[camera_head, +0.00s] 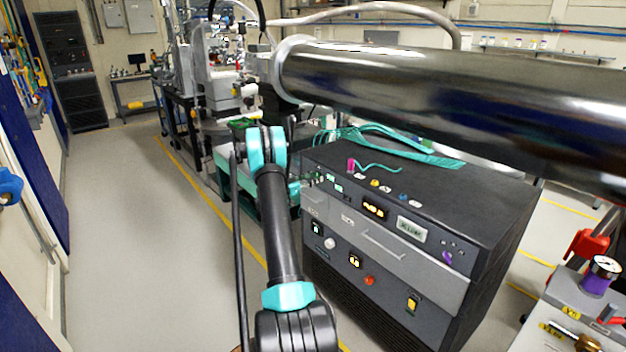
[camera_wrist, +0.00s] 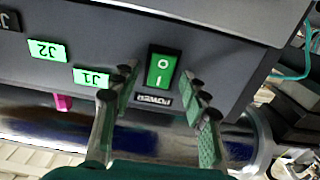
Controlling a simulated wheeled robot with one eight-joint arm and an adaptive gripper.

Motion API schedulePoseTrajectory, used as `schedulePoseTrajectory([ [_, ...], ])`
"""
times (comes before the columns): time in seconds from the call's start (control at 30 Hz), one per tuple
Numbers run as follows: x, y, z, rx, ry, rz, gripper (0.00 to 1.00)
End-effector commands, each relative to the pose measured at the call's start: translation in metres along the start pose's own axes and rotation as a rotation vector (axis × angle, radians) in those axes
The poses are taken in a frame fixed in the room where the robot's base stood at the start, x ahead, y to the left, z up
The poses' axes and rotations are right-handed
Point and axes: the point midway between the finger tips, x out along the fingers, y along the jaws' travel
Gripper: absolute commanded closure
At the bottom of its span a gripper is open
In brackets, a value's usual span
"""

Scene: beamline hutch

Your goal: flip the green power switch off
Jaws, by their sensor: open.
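The green power switch (camera_wrist: 162,70) is a lit rocker in a black frame on the dark panel of a cabinet (camera_head: 480,195). In the wrist view the panel is upside down. The rocker's O mark is above its bar mark, and the POWER label (camera_wrist: 153,101) is below. I cannot tell which side is pressed in. My gripper (camera_wrist: 161,84) is open, one finger on each side of the switch in the picture, with nothing between them. Contact with the panel cannot be told. In the head view the switch cannot be made out near my wrist.
Green J1 (camera_wrist: 91,77) and J2 (camera_wrist: 47,50) labels lie left of the switch, with a pink plug (camera_wrist: 62,102) below. A large shiny pipe (camera_head: 450,105) crosses above the cabinet. Teal cables (camera_head: 400,145) lie on its top. The floor at left (camera_head: 130,240) is clear.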

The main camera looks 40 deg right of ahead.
Motion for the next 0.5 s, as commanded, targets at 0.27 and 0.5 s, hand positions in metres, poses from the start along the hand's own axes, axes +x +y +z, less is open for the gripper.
schedulePoseTrajectory([
  [0.27, -0.0004, -0.0002, 0.0, 0.0, 0.0, 0.0, 0.7],
  [0.5, -0.0005, -0.0002, 0.0, 0.0, 0.0, 0.0, 1.0],
])
